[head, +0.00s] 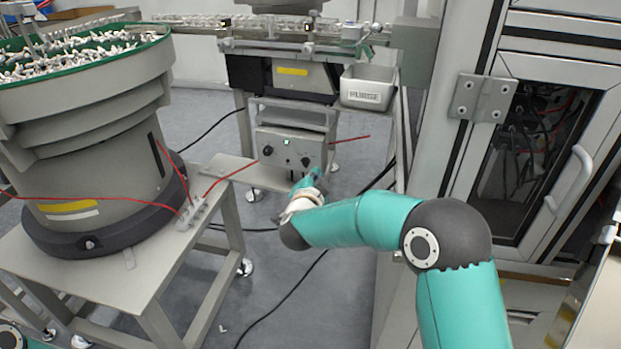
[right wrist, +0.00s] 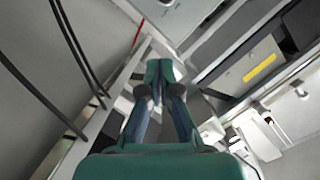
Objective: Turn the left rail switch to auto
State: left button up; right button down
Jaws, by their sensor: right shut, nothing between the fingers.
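A grey control box (head: 290,147) hangs under the feeder rail in the middle of the head view. My right gripper (head: 318,178) is just below and in front of the box's right side, apart from the left knob. In the right wrist view its fingers (right wrist: 159,72) are together and empty. My left gripper is out of view.
A bowl feeder (head: 85,160) full of white parts stands on a table at left. A PURGE bin (head: 367,87) hangs right of the box. Red cables run beside the box. A cabinet frame (head: 450,130) stands close at right.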

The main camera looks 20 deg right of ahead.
aim_at(305, 162)
jog(key=x, duration=1)
jog(key=shift+f, duration=0.1)
jog(key=shift+w+a+f+b, duration=0.2)
jog(key=shift+a+f, duration=0.2)
jog(key=shift+f, duration=0.05)
jog(key=shift+w+a+f+b, duration=0.15)
jog(key=shift+w+a+f, duration=0.1)
jog(key=shift+a+f, duration=0.25)
jog(key=shift+w+a+f, duration=0.25)
jog(key=shift+a+f, duration=0.1)
jog(key=shift+f, duration=0.05)
jog(key=shift+d, duration=0.1)
